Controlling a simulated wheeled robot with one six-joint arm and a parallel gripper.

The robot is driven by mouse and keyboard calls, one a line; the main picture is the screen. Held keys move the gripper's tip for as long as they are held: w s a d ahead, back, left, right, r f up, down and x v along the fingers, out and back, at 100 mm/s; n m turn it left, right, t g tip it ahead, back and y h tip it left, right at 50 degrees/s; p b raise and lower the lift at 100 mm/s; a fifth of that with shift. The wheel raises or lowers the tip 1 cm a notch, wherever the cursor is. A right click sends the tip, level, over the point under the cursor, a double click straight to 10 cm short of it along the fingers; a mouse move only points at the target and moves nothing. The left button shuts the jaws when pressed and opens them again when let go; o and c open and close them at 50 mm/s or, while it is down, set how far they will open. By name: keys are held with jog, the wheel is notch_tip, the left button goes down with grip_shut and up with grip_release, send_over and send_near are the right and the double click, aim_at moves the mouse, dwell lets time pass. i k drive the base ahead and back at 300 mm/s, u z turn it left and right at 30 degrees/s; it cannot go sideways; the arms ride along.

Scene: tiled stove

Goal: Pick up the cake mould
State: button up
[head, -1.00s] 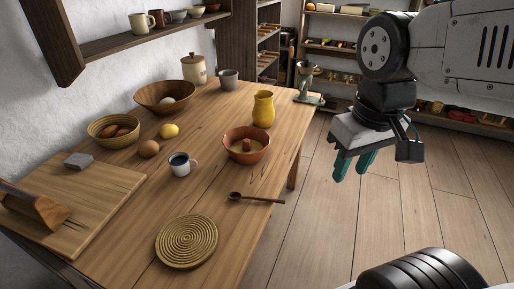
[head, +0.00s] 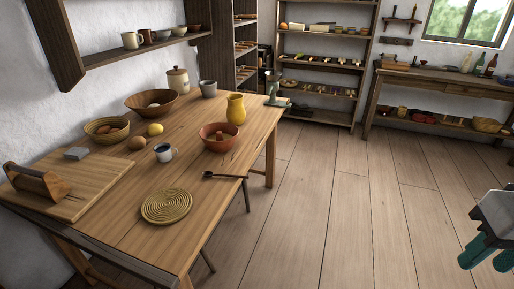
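The cake mould (head: 222,147) looks to be the reddish-brown round terracotta bowl with a short post standing up in its middle. It stands upright on the wooden table (head: 125,238), near the table's right edge, in front of the yellow jug. My gripper (head: 484,264) is at the right edge of the head view, partly cut off. Its two teal fingers are apart with nothing seen between them. It is over the floor, well to the right of the table and far from the mould.
A yellow jug (head: 236,109) stands close behind the mould. A dark spoon (head: 224,176), an enamel mug (head: 164,153) and a woven round mat (head: 167,206) lie nearby. Shelves (head: 320,75) and a side table (head: 440,82) line the back. The floor (head: 350,215) right of the table is clear.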

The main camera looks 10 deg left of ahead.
aim_at(218, 137)
jog(key=z, duration=0.6)
jog(key=i, duration=1.75)
jog(key=u, duration=0.9)
jog(key=i, duration=0.8)
jog(key=u, duration=1.2)
jog(key=i, duration=0.2)
jog(key=u, duration=0.05)
